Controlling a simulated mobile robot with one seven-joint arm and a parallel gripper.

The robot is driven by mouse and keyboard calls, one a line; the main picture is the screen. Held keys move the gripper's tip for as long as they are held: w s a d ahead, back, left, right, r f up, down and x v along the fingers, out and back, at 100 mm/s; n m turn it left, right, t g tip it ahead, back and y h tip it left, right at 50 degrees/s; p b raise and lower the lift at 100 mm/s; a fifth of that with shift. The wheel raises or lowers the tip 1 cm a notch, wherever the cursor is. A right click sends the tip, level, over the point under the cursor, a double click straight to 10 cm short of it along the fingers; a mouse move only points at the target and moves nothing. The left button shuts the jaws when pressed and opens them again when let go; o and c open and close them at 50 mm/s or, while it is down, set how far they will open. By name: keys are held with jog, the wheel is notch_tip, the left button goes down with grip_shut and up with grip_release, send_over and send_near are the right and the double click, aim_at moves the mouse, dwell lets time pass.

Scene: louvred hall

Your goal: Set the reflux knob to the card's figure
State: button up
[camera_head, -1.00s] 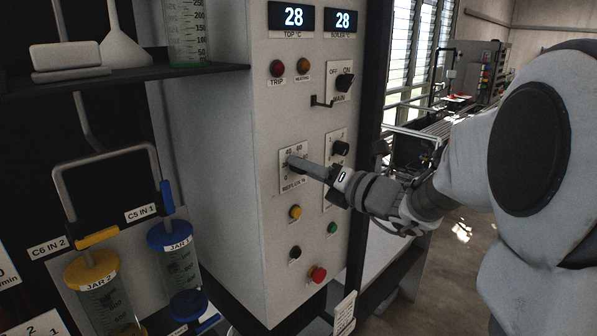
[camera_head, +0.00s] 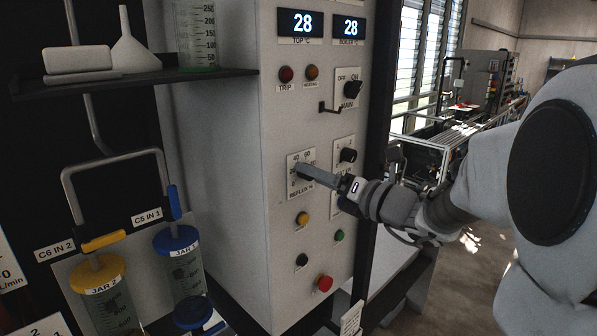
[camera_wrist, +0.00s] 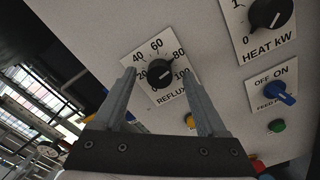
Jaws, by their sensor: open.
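The reflux knob (camera_wrist: 159,73) is black and round, on a white scale plate marked 0 to 100. In the wrist view my gripper (camera_wrist: 160,76) is open, with one finger on each side of the knob; I cannot tell whether the tips reach past its face. In the head view my gripper (camera_head: 304,171) points at the reflux plate (camera_head: 293,160) and hides the knob. The knob's exact setting is too small to read. A white card (camera_head: 351,320) with small, unreadable text hangs low on the cabinet's right; I cannot tell if it is the task's card.
The heat knob (camera_wrist: 270,14) and blue feed switch (camera_wrist: 278,91) sit to the right in the wrist view. Jars and a shelf (camera_head: 140,82) stand left.

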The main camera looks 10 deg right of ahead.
jog(key=shift+p+v, duration=0.55)
jog(key=shift+v, duration=2.4)
jog(key=b+v, duration=0.1)
jog(key=v, duration=1.6)
jog(key=shift+s, duration=0.15)
jog(key=shift+d, duration=0.1)
jog(key=shift+c, duration=0.4)
